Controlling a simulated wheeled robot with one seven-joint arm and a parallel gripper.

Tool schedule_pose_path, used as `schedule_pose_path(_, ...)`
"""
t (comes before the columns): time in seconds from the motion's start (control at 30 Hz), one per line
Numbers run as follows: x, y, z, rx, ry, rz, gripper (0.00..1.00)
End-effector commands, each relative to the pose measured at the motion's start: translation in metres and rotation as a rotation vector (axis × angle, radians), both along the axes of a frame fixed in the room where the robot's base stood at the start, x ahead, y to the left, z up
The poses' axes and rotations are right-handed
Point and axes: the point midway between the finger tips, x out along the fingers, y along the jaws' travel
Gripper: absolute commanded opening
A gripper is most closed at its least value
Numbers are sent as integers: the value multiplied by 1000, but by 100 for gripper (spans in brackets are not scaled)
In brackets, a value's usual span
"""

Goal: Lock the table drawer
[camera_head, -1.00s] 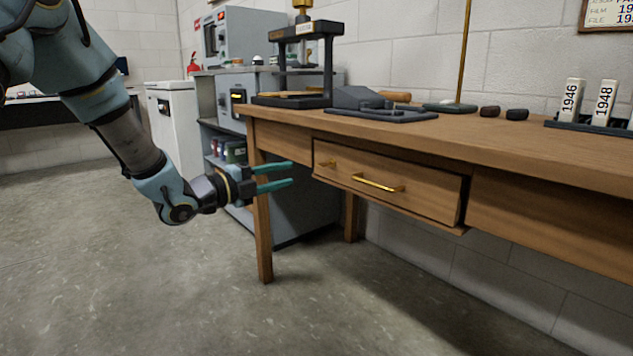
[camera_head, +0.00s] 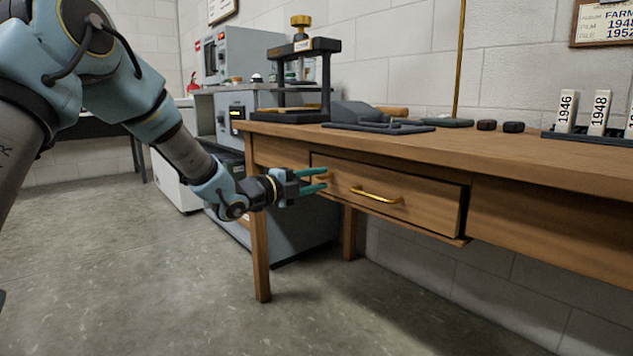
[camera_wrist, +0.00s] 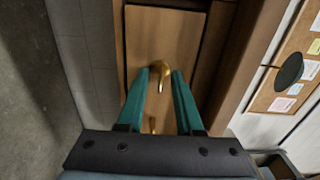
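The wooden table drawer (camera_head: 425,206) stands slightly proud of the table front, with a dark gap at its right side. A brass bar handle (camera_head: 377,194) is at its middle; it also shows in the wrist view (camera_wrist: 160,74), beyond my fingertips. A small brass fitting (camera_wrist: 153,124), perhaps a key or lock knob, shows between my fingers in the wrist view. In the head view my fingers largely hide that fitting. My gripper (camera_head: 325,180) is open, with teal fingers apart, at the left end of the drawer front. I cannot tell whether it touches anything.
The wooden tabletop (camera_head: 500,152) holds a black press (camera_head: 328,75), dark tools and white number blocks (camera_head: 599,112). A table leg (camera_head: 259,240) stands just below my wrist. A grey cabinet (camera_head: 232,110) is behind. The floor at the front is clear.

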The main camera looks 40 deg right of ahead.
Motion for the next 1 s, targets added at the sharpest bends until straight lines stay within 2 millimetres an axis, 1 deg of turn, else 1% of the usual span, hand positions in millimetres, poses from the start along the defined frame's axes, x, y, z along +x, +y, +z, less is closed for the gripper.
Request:
schedule_pose_path(0.07, 0, 0, 0, 0, 0, 0, 35)
schedule_pose_path(0.3, 0, 0, 0, 0, 0, 0, 9)
schedule_pose_path(0.4, 0, 0, 0, 0, 0, 0, 0)
schedule_pose_path(1.0, 0, 0, 0, 2, 14, 0, 0)
